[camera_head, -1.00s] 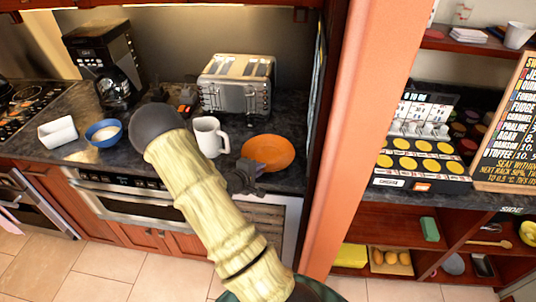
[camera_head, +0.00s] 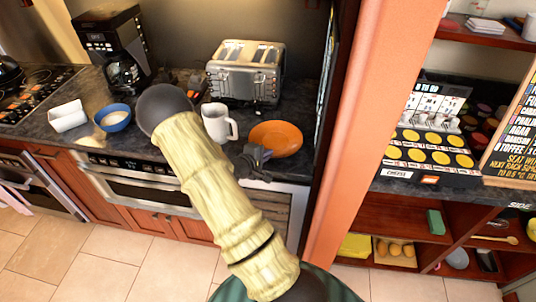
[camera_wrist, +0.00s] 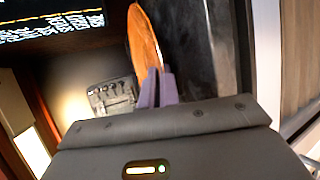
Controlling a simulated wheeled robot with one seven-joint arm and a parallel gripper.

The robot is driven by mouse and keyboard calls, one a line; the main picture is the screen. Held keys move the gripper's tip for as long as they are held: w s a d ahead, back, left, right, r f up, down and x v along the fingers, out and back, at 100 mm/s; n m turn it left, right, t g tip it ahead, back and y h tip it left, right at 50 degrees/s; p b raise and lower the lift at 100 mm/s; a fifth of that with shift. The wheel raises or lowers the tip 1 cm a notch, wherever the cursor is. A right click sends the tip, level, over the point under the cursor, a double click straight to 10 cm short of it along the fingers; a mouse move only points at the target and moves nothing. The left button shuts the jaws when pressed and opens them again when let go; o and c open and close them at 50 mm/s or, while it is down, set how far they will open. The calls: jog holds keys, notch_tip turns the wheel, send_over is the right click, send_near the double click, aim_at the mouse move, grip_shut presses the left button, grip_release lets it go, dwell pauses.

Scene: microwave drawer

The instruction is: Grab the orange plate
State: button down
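The orange plate (camera_head: 275,138) lies on the dark counter, right of the white mug, in the head view. My gripper (camera_head: 256,156) is at the plate's near left rim, partly hidden behind its own dark body. In the wrist view the plate (camera_wrist: 146,40) shows nearly edge-on. The two purple fingers of my gripper (camera_wrist: 158,86) are close together there, with the plate's rim between them. The plate appears to rest on the counter still; any gap beneath it is hidden.
A white mug (camera_head: 217,124) stands close left of the plate, with a toaster (camera_head: 246,72) behind. A blue bowl (camera_head: 112,118) and white dish (camera_head: 68,116) are farther left. An orange-brown post (camera_head: 374,120) bounds the counter on the right.

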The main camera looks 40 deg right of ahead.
notch_tip(320, 180, up, 27)
jog(key=p, duration=0.5)
